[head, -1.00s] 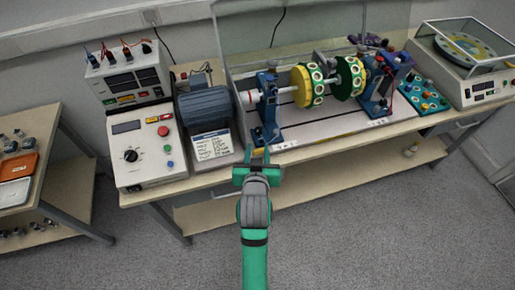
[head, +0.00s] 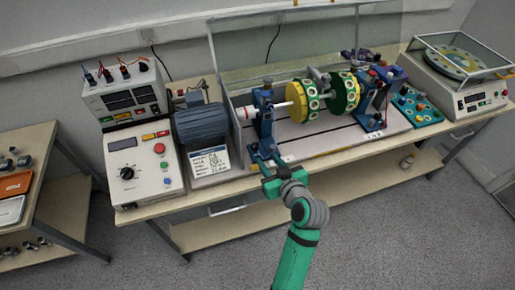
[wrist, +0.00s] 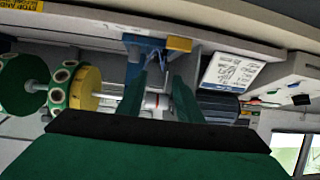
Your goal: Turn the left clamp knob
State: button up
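The left blue bearing support (head: 265,125) stands at the left end of the shaft, with a small dark knob (head: 268,80) on its top. My green gripper (head: 266,158) is in front of the support's foot, low and near the bench's front edge. In the wrist view, the two fingers of my gripper (wrist: 160,65) are apart with nothing held between them. The blue support (wrist: 136,62) shows beyond and between the fingertips there. I cannot make out the knob in the wrist view. The yellow disc (head: 298,103) and green disc (head: 343,92) sit on the shaft.
A grey motor (head: 203,122) and a control box (head: 142,170) stand left of the support. A clear shield (head: 240,60) rises behind the rig. The right blue support (head: 374,100) bounds the rig. Open floor (head: 400,230) lies in front of the bench.

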aim_at(256, 146)
jog(key=x, duration=1)
jog(key=shift+f, duration=0.1)
jog(key=c, duration=0.8)
